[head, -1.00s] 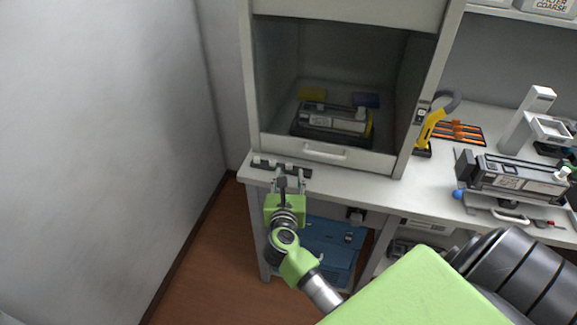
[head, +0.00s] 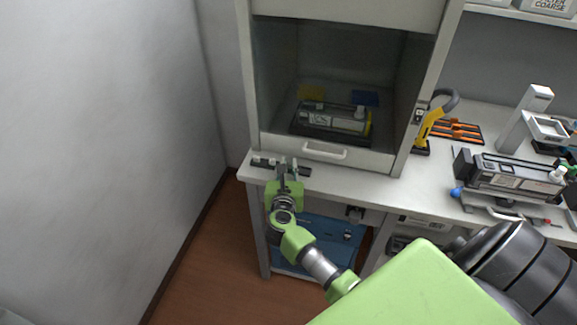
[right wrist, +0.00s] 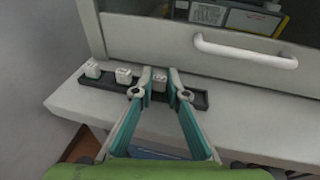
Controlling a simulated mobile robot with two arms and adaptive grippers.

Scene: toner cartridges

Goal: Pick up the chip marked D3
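The chips are small white blocks standing in a narrow black rack (head: 262,161) at the left front of the bench. In the right wrist view, one chip (right wrist: 92,68) is at the left end of the rack (right wrist: 60,73) and a second chip (right wrist: 123,75) is just left of my fingers. A third chip (right wrist: 160,82) shows between the fingertips. The marks are too small to read, so I cannot tell which is D3. My right gripper (head: 286,168) is at the rack, its fingers apart on either side of the third chip (right wrist: 161,78). My left gripper is out of view.
Behind the rack is an open cabinet with a white handle (head: 324,152) on its front sill and a toner cartridge (head: 335,121) inside. A yellow tool (head: 428,130) and another cartridge (head: 515,172) stand to the right. Bare bench (head: 425,180) lies between.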

